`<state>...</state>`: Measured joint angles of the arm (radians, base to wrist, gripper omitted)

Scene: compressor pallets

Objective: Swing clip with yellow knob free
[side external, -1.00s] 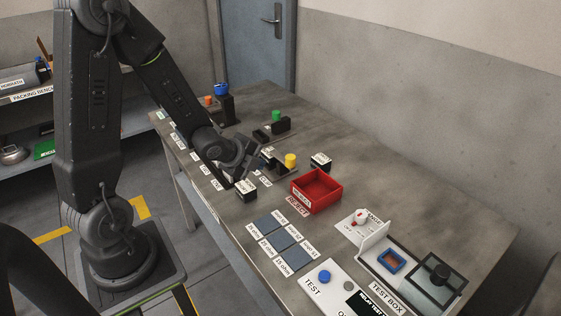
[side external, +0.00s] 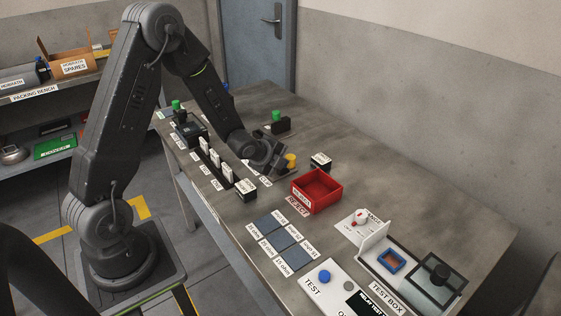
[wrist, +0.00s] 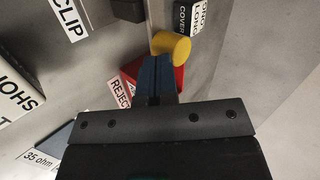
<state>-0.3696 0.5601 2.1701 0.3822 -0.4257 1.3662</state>
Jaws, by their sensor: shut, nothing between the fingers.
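The yellow knob (side external: 291,160) of the clip stands on the bench, left of and behind the red reject bin. My gripper (side external: 280,169) is low beside the knob and hides most of the clip under it. In the wrist view the knob (wrist: 173,46) lies just beyond and right of my shut fingertips (wrist: 156,68), touching or very near them; I cannot tell which. Nothing shows between the fingers. A dark block (wrist: 128,9) is at the top edge of the wrist view, near a "CLIP" label (wrist: 69,19).
The red bin (side external: 318,191) stands close to the right of my gripper. A boxed block (side external: 320,161) is behind it. A green-knobbed piece (side external: 277,121) stands further back. Several upright white-labelled parts (side external: 214,159) stand to the left. The test box (side external: 385,300) is at front right.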

